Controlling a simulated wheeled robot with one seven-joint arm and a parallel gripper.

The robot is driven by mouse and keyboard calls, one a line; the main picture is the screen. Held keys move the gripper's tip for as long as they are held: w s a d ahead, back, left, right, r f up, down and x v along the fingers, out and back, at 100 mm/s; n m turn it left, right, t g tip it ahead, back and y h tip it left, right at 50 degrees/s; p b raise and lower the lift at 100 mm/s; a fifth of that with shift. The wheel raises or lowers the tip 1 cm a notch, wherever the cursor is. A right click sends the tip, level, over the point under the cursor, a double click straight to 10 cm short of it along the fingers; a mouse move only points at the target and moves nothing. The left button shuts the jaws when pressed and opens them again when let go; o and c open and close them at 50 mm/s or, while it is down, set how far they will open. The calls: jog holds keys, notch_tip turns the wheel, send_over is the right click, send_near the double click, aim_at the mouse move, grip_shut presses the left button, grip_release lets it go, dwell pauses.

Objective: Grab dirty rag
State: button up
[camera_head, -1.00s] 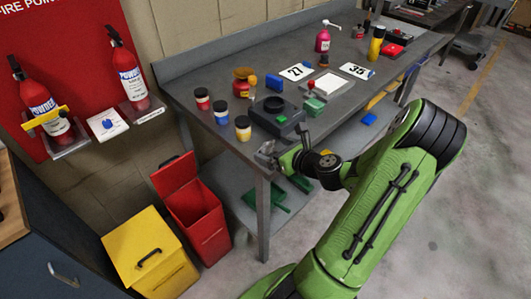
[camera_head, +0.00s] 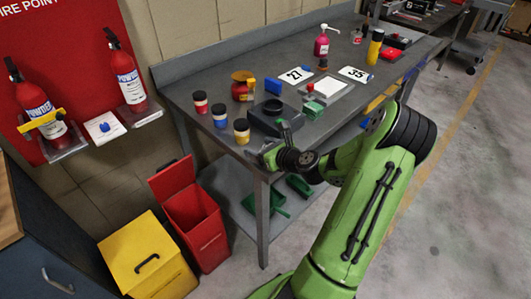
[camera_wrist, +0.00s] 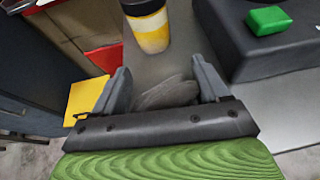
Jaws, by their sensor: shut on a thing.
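A grey, crumpled dirty rag (camera_wrist: 168,94) shows between the two fingers of my gripper (camera_wrist: 161,82) in the wrist view. The fingers are shut on it with a wide gap between them, and the rag fills part of that gap. In the head view my gripper (camera_head: 266,154) is at the front left corner of the grey workbench (camera_head: 180,88), in front of a dark box. The rag is too small and too like the bench in colour to make out clearly there.
A jar with a yellow and white band (camera_head: 241,131) stands just beside my gripper. A dark box (camera_head: 274,117) with a green block stands behind it. An open red bin (camera_head: 205,250) and a yellow bin (camera_head: 148,262) stand on the floor to the left.

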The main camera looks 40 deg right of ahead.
aim_at(261, 145)
notch_tip(261, 145, up, 10)
jog(key=p, duration=0.4)
jog(key=shift+r+p, duration=0.1)
jog(key=shift+p, duration=0.25)
